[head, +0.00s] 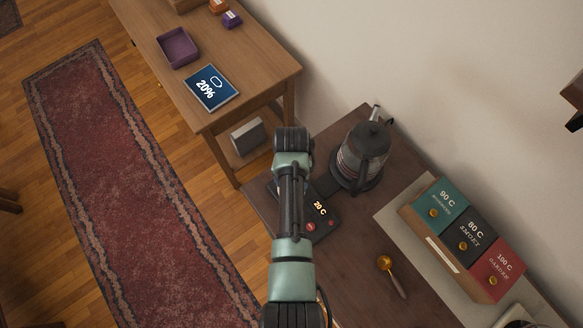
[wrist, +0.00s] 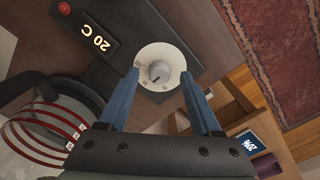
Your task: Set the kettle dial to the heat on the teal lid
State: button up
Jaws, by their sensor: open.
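The teal lid (head: 441,201) on the tea box reads "90 C". The glass kettle (head: 362,155) with a dark lid and handle stands on its black base. The base's display (head: 320,208) reads 20 C and shows in the wrist view too (wrist: 98,43). The dial (wrist: 158,72) is a grey knob on a round white plate with small marks, too small to read. My gripper (wrist: 160,76) is open, its blue fingers on either side of the dial; contact cannot be told. In the head view my arm hides the dial.
Beside the teal lid are a black "80 C" lid (head: 472,236) and a red "100 C" lid (head: 497,269). A red button (head: 310,226) is near the display. A golden scoop (head: 385,264) lies in front. A side table (head: 240,48) holds a 20% tablet (head: 211,87) and a purple tray (head: 177,47).

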notch_tip(320, 180, up, 12)
jog(key=b, duration=0.1)
jog(key=shift+w+r, duration=0.1)
jog(key=shift+r, duration=0.05)
dwell(0.6)
